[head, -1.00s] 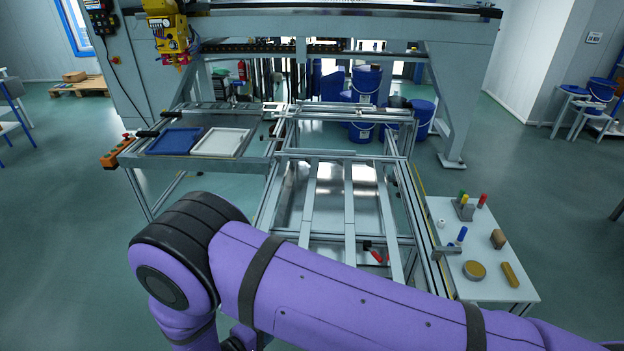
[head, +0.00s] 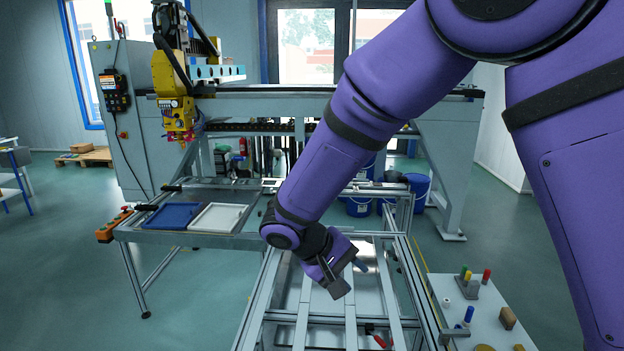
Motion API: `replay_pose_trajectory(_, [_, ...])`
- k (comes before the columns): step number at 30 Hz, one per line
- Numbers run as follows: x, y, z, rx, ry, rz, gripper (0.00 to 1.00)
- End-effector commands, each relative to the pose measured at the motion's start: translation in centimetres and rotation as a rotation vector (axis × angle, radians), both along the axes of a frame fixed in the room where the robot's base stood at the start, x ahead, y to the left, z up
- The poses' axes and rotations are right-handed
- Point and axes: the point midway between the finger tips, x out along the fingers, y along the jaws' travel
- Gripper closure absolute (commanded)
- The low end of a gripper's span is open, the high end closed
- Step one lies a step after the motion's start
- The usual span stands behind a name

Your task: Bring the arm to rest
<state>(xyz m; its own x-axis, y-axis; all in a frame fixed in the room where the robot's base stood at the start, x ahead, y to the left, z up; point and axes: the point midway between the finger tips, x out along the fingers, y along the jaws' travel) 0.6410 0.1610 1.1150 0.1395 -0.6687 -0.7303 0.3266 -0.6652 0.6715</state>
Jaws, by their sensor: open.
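My purple arm comes in from the upper right of the head view and slants down to the left. My gripper (head: 350,279) hangs over the panel fixture (head: 298,312), above its metal slats. The jaws are open, and I see nothing held between them. The gap between the gripper and the slats is hard to judge. Part of the fixture and the gantry behind it are hidden by the arm.
A blue tray (head: 172,216) and a white tray (head: 217,217) lie on the left shelf. A side table (head: 490,325) at the right carries several small items. A red-handled clamp (head: 377,339) sits on the fixture. A yellow machine head (head: 176,100) hangs at the upper left.

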Motion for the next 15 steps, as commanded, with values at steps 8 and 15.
replay_pose_trajectory(8, [-1.9,-7.2,7.3,0.19,0.008,-0.109,0.59])
replay_pose_trajectory(15, [-5.0,-12.6,12.1,0.357,-0.021,-0.172,0.59])
